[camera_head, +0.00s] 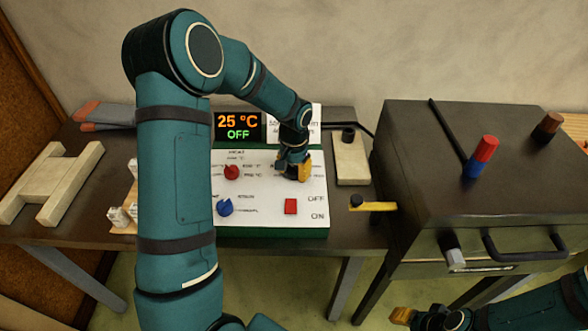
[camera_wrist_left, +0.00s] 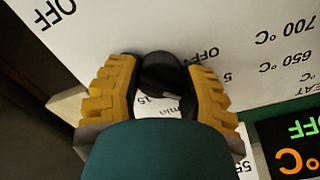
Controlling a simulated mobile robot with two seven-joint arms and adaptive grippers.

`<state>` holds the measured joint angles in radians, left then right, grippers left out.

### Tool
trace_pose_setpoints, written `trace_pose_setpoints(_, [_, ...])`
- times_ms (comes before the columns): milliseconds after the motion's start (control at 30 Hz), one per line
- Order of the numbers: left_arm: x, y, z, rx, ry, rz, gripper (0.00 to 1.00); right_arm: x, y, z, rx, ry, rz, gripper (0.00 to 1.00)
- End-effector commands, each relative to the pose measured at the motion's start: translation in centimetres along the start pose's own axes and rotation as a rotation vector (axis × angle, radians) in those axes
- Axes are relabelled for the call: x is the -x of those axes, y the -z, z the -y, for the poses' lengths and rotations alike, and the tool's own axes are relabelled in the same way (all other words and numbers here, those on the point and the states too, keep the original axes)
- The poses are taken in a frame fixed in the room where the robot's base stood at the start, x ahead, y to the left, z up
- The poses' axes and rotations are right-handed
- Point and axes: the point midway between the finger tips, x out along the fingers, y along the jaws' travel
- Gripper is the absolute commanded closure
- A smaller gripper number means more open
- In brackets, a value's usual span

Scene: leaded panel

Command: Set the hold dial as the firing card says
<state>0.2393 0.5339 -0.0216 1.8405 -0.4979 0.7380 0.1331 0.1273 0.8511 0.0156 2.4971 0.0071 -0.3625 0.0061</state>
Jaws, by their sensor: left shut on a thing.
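The control panel (camera_head: 262,190) is white with a green edge. It carries a red dial (camera_head: 231,172), a blue dial (camera_head: 225,207) and a red switch (camera_head: 290,206) beside OFF and ON. My left gripper (camera_head: 293,165) is at the panel's upper right. In the left wrist view it is shut on a black dial (camera_wrist_left: 160,72), with one yellow finger on each side. Marks reading "15", "min" and "OFF" show around this hold dial; its exact setting is hard to read. A white card (camera_head: 308,117) stands behind, partly covered by my arm. My right gripper (camera_head: 430,317) is low at the right.
The display (camera_head: 238,127) reads 25 °C and OFF. A pale block (camera_head: 351,160) lies between. A wooden frame (camera_head: 45,185) and small pale pieces (camera_head: 120,216) lie left.

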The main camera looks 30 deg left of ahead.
Motion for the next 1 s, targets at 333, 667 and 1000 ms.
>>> trace_pose_setpoints(333, [-0.16,-0.14,-0.03,-0.036,-0.001,0.005,0.95,0.06,0.05,0.02,0.0,0.0,-0.001,0.53])
trace_pose_setpoints(667, [-0.16,-0.14,-0.03,-0.035,-0.001,0.005,0.26,0.06,0.04,0.02,0.0,0.0,-0.001,0.53])
trace_pose_setpoints(1000, [0.08,-0.03,0.0,-0.035,0.0,0.001,0.25,0.07,0.04,0.03,0.0,0.0,-0.001,0.53])
